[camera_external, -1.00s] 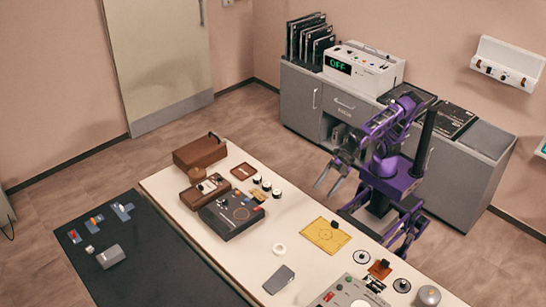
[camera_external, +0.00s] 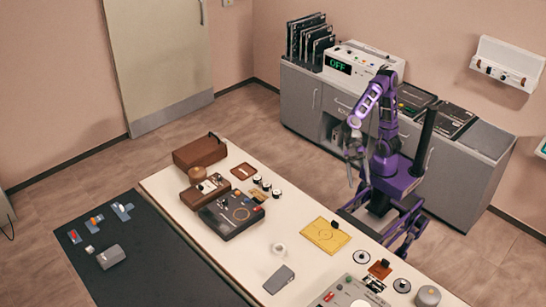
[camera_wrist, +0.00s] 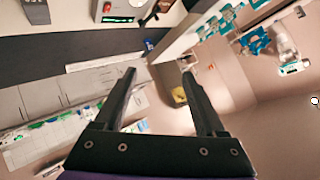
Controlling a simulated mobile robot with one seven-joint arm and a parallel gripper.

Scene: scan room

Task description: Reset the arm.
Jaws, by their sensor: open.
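My purple arm stands on its base between the long white table and the grey cabinets in the external view. It is bent upward at the elbow, with the forearm hanging down. My gripper (camera_external: 354,160) points downward in front of the cabinets, clear of the table. In the wrist view my gripper (camera_wrist: 158,75) shows two dark fingers spread apart, with nothing between them. The floor and parts of the room show beyond the fingers.
The white table (camera_external: 262,255) holds a dark case (camera_external: 230,216), brown boxes, a yellow pad (camera_external: 325,236) and small parts. A grey cabinet (camera_external: 298,98) carries a device reading OFF (camera_external: 340,66) and black folders. Floor is open left of the cabinets.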

